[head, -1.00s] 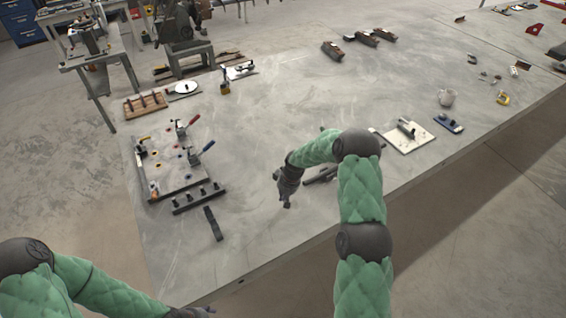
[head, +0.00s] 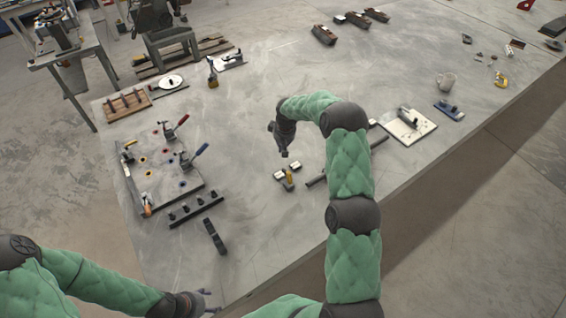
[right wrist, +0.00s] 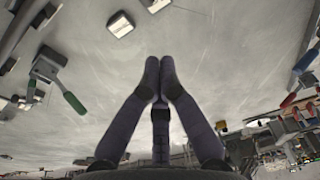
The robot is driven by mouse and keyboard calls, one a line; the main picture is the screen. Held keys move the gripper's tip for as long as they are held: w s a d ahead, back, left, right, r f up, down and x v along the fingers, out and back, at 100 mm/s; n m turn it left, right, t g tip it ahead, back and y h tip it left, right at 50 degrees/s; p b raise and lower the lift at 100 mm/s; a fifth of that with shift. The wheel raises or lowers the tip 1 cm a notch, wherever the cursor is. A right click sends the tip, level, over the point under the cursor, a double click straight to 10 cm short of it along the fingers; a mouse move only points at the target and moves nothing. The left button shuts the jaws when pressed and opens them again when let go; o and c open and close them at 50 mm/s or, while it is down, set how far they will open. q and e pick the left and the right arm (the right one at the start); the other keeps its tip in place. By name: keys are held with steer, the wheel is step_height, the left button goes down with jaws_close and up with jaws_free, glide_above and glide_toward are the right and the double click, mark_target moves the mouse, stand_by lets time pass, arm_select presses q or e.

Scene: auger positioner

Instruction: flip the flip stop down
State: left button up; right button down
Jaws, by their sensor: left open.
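A fixture board (head: 165,185) with two toggle clamps, red-handled (head: 181,122) and blue-handled (head: 200,151), lies on the left of the bench. A fence runs along its left edge, with a small orange-marked piece (head: 147,208) at the near end. I cannot tell for certain which part is the flip stop, or its position. My right gripper (head: 284,153) is above the bench, right of the board and apart from it. In the right wrist view its fingertips (right wrist: 160,66) are together with nothing between them. My left gripper (head: 211,301) is open and empty at the near bench edge.
A dark pegged bar (head: 196,209) and a dark strip (head: 215,237) lie near the board. A white plate (head: 412,127) lies to the right. The bench middle is mostly clear.

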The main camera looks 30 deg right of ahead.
mark_target(284, 169)
arm_select(q)
steer(key=shift+s, duration=0.15)
steer(key=shift+r, duration=0.15)
steer(key=shift+r+p, duration=0.15)
steer(key=shift+p, duration=0.2)
steer(key=shift+r+p, duration=0.35)
steer(key=shift+r, duration=0.05)
arm_select(e)
steer(key=shift+s+f, duration=0.4)
steer(key=shift+f, duration=1.15)
steer(key=shift+s+f, duration=0.4)
steer(key=shift+f, duration=1.1)
steer(key=shift+s+f, duration=0.4)
steer(key=shift+f, duration=1.15)
